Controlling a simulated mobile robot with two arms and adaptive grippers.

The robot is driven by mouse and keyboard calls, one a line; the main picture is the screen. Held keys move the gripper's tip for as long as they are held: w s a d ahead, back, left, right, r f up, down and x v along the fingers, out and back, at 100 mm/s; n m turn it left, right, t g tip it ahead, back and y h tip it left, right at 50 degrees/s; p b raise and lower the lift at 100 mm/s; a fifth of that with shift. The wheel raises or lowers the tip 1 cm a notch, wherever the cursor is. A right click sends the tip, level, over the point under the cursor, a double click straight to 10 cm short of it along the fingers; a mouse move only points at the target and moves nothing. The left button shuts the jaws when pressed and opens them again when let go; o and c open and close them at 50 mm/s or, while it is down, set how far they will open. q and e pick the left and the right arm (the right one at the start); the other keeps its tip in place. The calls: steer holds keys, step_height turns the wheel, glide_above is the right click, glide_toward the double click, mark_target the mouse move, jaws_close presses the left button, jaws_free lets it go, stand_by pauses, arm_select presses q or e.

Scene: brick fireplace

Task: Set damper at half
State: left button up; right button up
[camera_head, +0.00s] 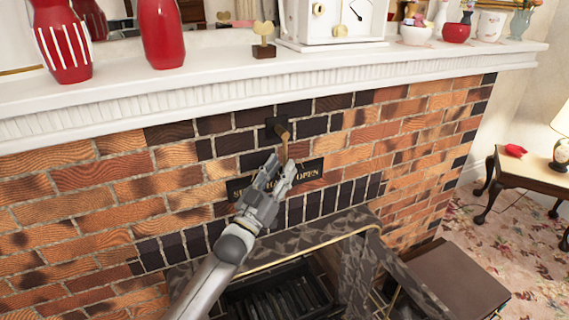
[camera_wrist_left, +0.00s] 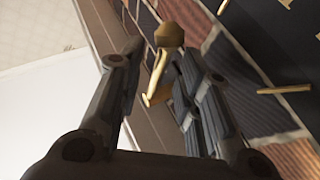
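The damper control is a brass knob (camera_head: 284,131) on a dark square mount in the brick wall, with a thin lever hanging down from it. In the left wrist view the knob (camera_wrist_left: 169,34) is at the top, and its brass lever (camera_wrist_left: 156,78) reaches down between my fingers. A dark label plate (camera_head: 310,170) with gold lettering sits below; my gripper covers its middle, and "OPEN" shows at its right end. My left gripper (camera_head: 280,168) is just below the knob with its fingers apart around the lever. Whether a finger touches the lever is unclear. My right gripper is out of view.
The white mantel shelf (camera_head: 130,108) juts out above the knob, carrying red vases (camera_head: 162,35), a white clock (camera_head: 330,22) and small ornaments. The dark fireplace surround (camera_head: 320,232) lies below. A small table (camera_head: 535,172) stands at the right.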

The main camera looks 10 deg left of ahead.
arm_select(q)
steer(key=v, duration=0.9)
steer(key=shift+s+a, duration=0.15)
steer(key=shift+s, duration=0.1)
